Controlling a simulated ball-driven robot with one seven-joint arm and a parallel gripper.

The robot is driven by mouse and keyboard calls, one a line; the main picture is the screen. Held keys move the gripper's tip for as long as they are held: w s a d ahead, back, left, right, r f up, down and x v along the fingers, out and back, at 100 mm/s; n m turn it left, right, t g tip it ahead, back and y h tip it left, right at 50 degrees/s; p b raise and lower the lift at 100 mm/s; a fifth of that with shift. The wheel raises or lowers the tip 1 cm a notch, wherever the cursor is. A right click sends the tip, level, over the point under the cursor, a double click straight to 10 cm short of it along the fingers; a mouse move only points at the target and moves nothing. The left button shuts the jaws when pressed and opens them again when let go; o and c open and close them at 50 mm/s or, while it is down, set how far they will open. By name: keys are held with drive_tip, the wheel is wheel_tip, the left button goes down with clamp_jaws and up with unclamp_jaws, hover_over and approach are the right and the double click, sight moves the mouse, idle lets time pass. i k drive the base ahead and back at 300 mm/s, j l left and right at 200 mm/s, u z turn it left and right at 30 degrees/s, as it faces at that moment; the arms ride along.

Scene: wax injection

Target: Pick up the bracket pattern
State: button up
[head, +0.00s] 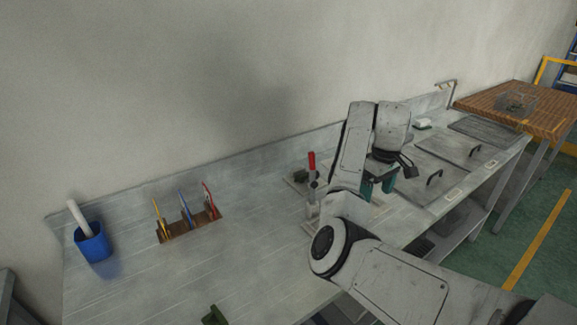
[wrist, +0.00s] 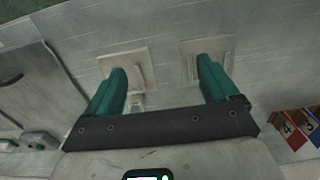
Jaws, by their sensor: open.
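I cannot tell for sure which thing is the bracket pattern. A green angular piece (head: 214,316) lies on the bench at the bottom edge of the head view, partly cut off. A small dark green thing (head: 300,177) sits beside a red-handled clamp (head: 311,162), left of my arm. My gripper (head: 377,188) is above the bench, right of the clamp, fingers pointing down. In the wrist view my gripper (wrist: 162,68) has its teal fingers wide apart with nothing between them. Two pale square plates (wrist: 140,56) lie beyond the fingertips; the fingers hide parts of them.
A blue cup (head: 93,243) with a white roll and a brown rack (head: 188,226) of coloured tools stand at the left. Grey lidded panels (head: 449,150) with handles lie at the right, with a wooden table (head: 540,117) beyond. The bench between rack and clamp is clear.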

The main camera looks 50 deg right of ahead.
sight(301, 178)
drive_tip(key=i+l, duration=0.15)
drive_tip(key=i, duration=0.35)
drive_tip(key=i+l, duration=0.2)
drive_tip(key=i, duration=0.25)
